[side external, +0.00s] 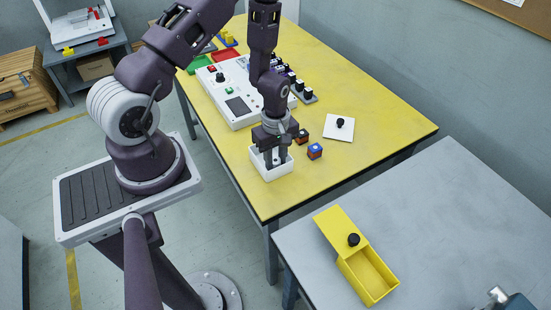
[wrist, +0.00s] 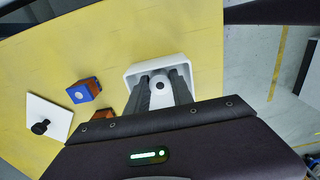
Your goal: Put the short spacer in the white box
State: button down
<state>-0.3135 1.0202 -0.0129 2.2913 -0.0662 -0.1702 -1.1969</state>
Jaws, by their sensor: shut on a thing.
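The white box (side external: 273,177) stands on the yellow table near its front corner. It also shows in the wrist view (wrist: 157,65). My gripper (side external: 274,161) points down with its fingertips inside the box opening. In the wrist view my gripper (wrist: 161,92) is shut on a pale round piece with a dark centre hole, which looks like the short spacer (wrist: 160,82). The spacer sits between the two fingers, within the box outline. Whether it touches the box floor is hidden.
Two small blue, orange and dark cubes (side external: 315,152) stand right of the box. A white plate with a black knob (side external: 339,127) lies beyond them. A white control panel (side external: 240,107) is behind. A yellow sliding-lid box (side external: 372,280) is on the grey table.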

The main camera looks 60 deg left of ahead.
aim_at(276, 160)
jog(key=shift+f, duration=0.6)
dwell(0.6)
jog(key=c, duration=1)
grip_release()
jog(key=shift+c, duration=0.2)
jog(key=shift+o, duration=0.2)
jog(key=shift+r, duration=4.05)
jog(key=shift+r, duration=0.1)
